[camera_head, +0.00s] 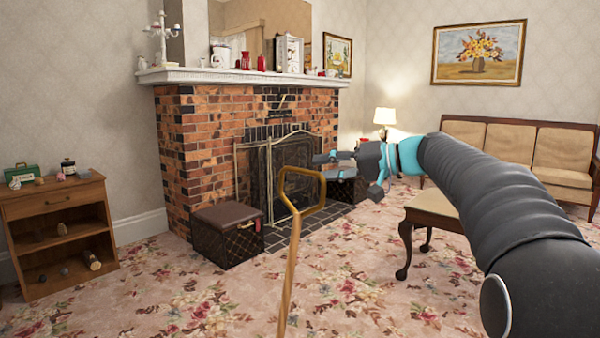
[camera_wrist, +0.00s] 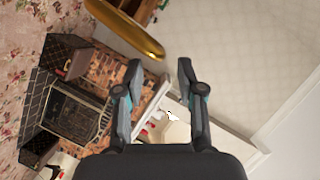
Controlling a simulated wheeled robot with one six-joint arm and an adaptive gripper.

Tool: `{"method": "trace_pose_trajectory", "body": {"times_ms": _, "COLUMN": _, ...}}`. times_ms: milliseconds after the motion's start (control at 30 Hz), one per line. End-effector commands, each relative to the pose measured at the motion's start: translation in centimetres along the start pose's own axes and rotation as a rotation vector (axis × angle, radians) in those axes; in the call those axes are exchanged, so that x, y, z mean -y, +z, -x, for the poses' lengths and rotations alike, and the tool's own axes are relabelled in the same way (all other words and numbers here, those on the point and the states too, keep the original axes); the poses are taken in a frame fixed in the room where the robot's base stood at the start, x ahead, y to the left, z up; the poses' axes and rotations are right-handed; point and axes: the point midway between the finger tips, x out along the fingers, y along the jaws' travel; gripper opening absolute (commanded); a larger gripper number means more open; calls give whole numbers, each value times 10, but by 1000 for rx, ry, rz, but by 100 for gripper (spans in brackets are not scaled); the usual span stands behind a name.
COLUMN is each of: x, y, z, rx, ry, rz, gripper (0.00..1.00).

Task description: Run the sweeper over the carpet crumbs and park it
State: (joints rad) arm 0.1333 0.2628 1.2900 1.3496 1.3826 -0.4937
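A long golden-brown handle with an angular loop at its top (camera_head: 289,250) stands upright from the bottom edge of the head view. Its lower end, where a sweeper head might be, is out of frame. My gripper (camera_head: 321,167) is open and empty, just right of the loop in that picture. In the wrist view a golden bar (camera_wrist: 125,27) crosses the top left, beyond and left of the open fingertips (camera_wrist: 160,70), and not between them. The floral carpet (camera_head: 190,300) covers the floor. I cannot tell crumbs from its pattern.
A brick fireplace (camera_head: 205,135) with a mesh screen stands behind, a dark chest (camera_head: 228,237) before it. A low wooden cabinet (camera_head: 60,235) is at left. A cushioned stool (camera_head: 432,205) and sofa (camera_head: 515,145) are at right.

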Motion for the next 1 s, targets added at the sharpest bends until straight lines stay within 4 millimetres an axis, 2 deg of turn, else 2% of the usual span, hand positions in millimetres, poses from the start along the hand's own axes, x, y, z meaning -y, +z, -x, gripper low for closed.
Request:
{"method": "trace_pose_trajectory", "body": {"times_ms": 100, "x": 0, "y": 0, "z": -23, "rx": 2, "ry": -1, "rz": -1, "gripper": 38}}
{"method": "trace_pose_trajectory", "body": {"times_ms": 300, "x": 0, "y": 1, "z": -50, "rx": 3, "ry": -1, "rz": -1, "gripper": 38}}
{"method": "trace_pose_trajectory", "body": {"times_ms": 500, "x": 0, "y": 0, "z": -61, "rx": 1, "ry": 0, "rz": 0, "gripper": 38}}
{"method": "trace_pose_trajectory", "body": {"times_ms": 767, "x": 0, "y": 0, "z": -61, "rx": -1, "ry": 1, "rz": -1, "gripper": 38}}
{"method": "trace_pose_trajectory", "body": {"times_ms": 800, "x": 0, "y": 0, "z": -61, "rx": -1, "ry": 1, "rz": -1, "gripper": 33}}
{"method": "trace_pose_trajectory", "body": {"times_ms": 933, "x": 0, "y": 0, "z": -61, "rx": -1, "ry": 1, "rz": -1, "gripper": 1}}
{"method": "trace_pose_trajectory", "body": {"times_ms": 1000, "x": 0, "y": 0, "z": -61, "rx": -1, "ry": 1, "rz": -1, "gripper": 0}}
